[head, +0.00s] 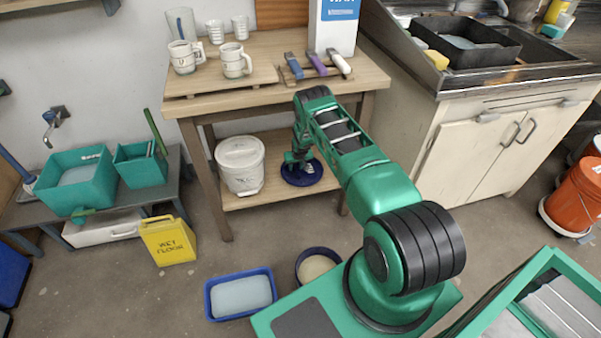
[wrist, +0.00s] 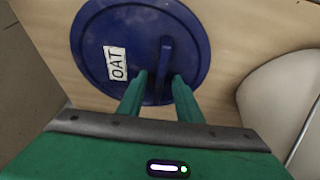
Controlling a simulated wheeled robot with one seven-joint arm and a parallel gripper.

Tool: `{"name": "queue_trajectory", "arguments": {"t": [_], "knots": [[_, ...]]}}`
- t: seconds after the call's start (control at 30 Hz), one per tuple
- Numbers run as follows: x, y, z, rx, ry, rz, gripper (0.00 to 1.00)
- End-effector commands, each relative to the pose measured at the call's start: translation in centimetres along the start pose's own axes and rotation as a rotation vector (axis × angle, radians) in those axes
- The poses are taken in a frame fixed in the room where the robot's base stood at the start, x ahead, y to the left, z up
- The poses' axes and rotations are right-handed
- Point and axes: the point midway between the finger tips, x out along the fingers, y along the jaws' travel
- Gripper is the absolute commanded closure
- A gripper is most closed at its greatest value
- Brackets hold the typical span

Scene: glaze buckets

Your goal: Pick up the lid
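The lid is a dark blue disc with a raised bar handle and a white label reading "OAT". In the head view the lid (head: 313,178) lies on the lower shelf of the wooden table, partly hidden by my gripper (head: 301,165), which reaches down over it. In the wrist view the lid (wrist: 100,35) lies flat ahead of my gripper (wrist: 160,78). The two green fingers are apart, one on each side of the handle (wrist: 166,55), with a narrow gap showing on both sides. The fingers do not appear closed on it.
A white lidded bucket (head: 240,165) stands left of the lid on the lower shelf (head: 268,195); it also shows in the wrist view (wrist: 275,100). The tabletop (head: 270,50) above holds mugs and tools.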

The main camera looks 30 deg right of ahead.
Motion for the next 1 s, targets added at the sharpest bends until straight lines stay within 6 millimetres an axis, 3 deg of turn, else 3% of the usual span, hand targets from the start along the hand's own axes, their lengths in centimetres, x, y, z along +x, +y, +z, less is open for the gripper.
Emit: {"name": "queue_trajectory", "arguments": {"t": [0.23, 0.37, 0.77, 1.0], "knots": [[0.1, 0.0, 0.0, 0.000, 0.000, 0.000, 0.70], [0.1, 0.0, 0.0, 0.000, 0.000, 0.000, 1.00], [-0.1, -0.1, -0.1, 0.000, 0.001, 0.000, 1.00], [-1.7, -0.1, -0.8, 0.000, 0.002, 0.000, 1.00]]}}
